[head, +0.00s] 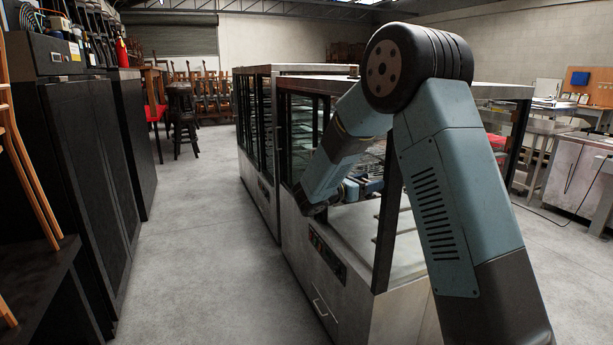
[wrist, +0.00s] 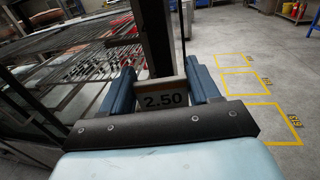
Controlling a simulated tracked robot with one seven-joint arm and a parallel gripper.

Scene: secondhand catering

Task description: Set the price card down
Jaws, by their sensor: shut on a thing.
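The price card (wrist: 163,100) reads "2.50". In the wrist view it stands between the two blue fingers of my gripper (wrist: 161,79), which is shut on it. In the head view my gripper (head: 366,184) is small and partly hidden by my own arm, so the card cannot be made out there. It is at the near glass-sided display cabinet (head: 322,265), around the open upper part. I cannot tell whether the card touches any surface.
Wire racks (wrist: 85,55) show at the left of the wrist view, beside a dark upright post (wrist: 155,40). Yellow floor markings (wrist: 262,120) lie at the right. A second cabinet (head: 258,190) stands behind the first. Dark cabinets (head: 85,170) line the left, with clear floor (head: 200,250) between.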

